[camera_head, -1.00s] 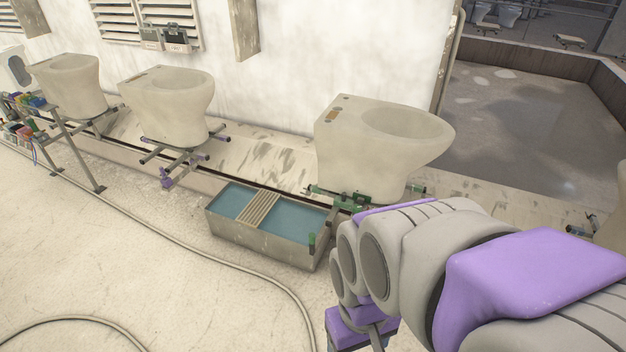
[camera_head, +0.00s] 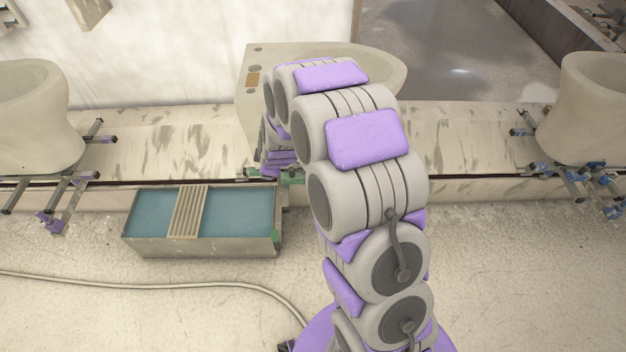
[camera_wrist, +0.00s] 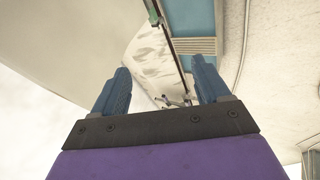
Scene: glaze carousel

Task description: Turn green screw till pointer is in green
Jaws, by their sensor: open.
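Green fittings (camera_head: 290,177) show under the front edge of the middle toilet bowl (camera_head: 252,100), partly hidden by my arm. I cannot tell which part is the green screw, and I cannot make out a pointer or a green zone. In the wrist view a small green part (camera_wrist: 153,14) shows at the top, beyond my fingers. My gripper (camera_wrist: 163,75) is open, its two blue fingers apart with nothing between them. In the head view its fingers are hidden behind my arm.
The trough (camera_head: 200,247) with blue water and a slatted rack (camera_head: 188,210) stands before the rail. Toilet bowls on stands with purple (camera_head: 50,222) and blue (camera_head: 580,185) fittings flank the middle one. A hose (camera_head: 200,287) lies on the floor.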

